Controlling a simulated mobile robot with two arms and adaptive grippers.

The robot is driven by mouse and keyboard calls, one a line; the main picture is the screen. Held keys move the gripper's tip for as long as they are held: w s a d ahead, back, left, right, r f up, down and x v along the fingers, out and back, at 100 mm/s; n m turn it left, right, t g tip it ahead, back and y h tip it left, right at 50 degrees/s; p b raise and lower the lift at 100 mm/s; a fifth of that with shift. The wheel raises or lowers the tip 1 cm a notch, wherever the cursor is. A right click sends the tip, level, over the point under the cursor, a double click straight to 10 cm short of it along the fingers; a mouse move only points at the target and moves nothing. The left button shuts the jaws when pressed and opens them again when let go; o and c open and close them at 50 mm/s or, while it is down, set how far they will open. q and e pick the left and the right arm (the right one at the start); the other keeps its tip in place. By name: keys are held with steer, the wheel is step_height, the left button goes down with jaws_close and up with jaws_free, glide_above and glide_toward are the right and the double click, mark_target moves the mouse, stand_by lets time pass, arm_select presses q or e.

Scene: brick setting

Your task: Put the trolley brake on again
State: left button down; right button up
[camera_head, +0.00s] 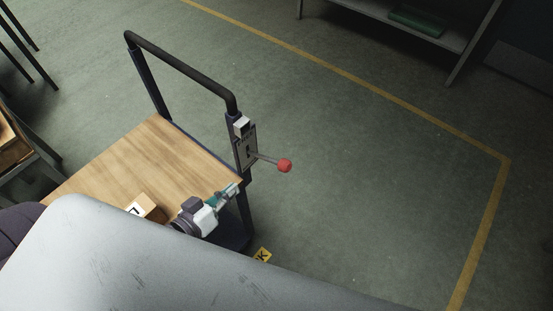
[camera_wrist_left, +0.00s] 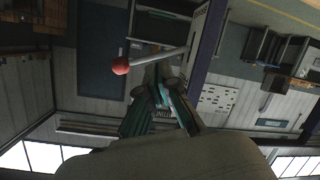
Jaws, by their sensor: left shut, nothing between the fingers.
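The trolley (camera_head: 185,160) has a wooden deck and a dark push handle (camera_head: 185,65). A brake plate (camera_head: 246,150) is fixed to the handle's near right post. From it a thin lever with a red ball knob (camera_head: 285,166) sticks out to the right. The lever and red knob (camera_wrist_left: 121,66) also show in the left wrist view, in front of the fingertips. My left gripper (camera_head: 235,189) is shut and empty, just below the brake plate and left of the knob. Its fingers (camera_wrist_left: 163,78) are together near the lever; I cannot tell whether they touch it. My right gripper is not in view.
A small cardboard box (camera_head: 147,207) lies on the deck near my left gripper. A yellow floor line (camera_head: 400,100) crosses the clear floor. A shelf (camera_head: 430,35) stands at the back right.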

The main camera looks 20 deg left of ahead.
arm_select(q)
step_height(320, 180, up, 8)
steer(key=d+t+h, duration=0.1)
steer(key=t+h, duration=0.1)
steer(key=shift+s+d+f+n, duration=0.15)
steer(key=shift+s+d+n, duration=0.05)
steer(key=shift+s+n, duration=0.1)
steer(key=shift+w, duration=0.1)
steer(key=p, duration=0.3)
glide_above(268, 159)
steer(key=s, duration=0.3)
steer(key=shift+s+d+f, duration=0.1)
steer(key=shift+d+f, duration=0.25)
steer(key=shift+f, duration=0.25)
steer(key=shift+s+d+f, duration=0.1)
steer(key=shift+d+f, duration=0.25)
steer(key=shift+f, duration=0.3)
steer(key=shift+s+d+f, duration=0.1)
steer(key=shift+d+f, duration=0.25)
steer(key=shift+f, duration=0.25)
